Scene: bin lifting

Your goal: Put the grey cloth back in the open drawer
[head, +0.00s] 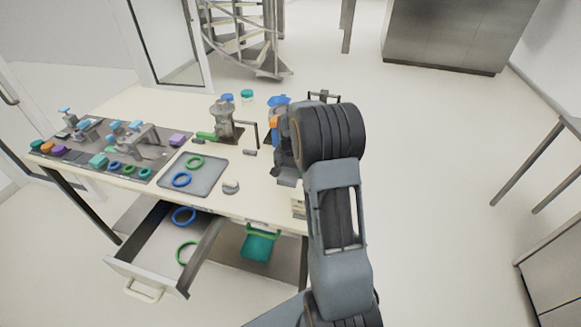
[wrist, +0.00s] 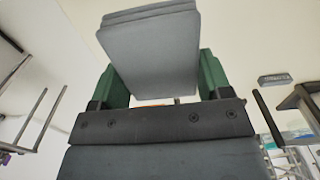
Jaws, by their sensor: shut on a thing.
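In the wrist view my gripper (wrist: 160,70) has its two green fingers on either side of a grey folded cloth (wrist: 150,45). It is shut on the cloth, which shows as a stack of flat layers. The open drawer (head: 146,274) is pulled out under the table's front left in the head view. A blue ring (head: 183,217) and a green ring (head: 186,252) lie in it. In the head view my arm stands to the right of the drawer. I cannot make out the gripper or the cloth there.
The table (head: 135,100) carries a grey tray (head: 206,178) with a green and a blue ring. A dark board with several fixtures is at its left, and a metal grinder-like device (head: 224,120) is at the back. A green bin (head: 258,245) is below the table.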

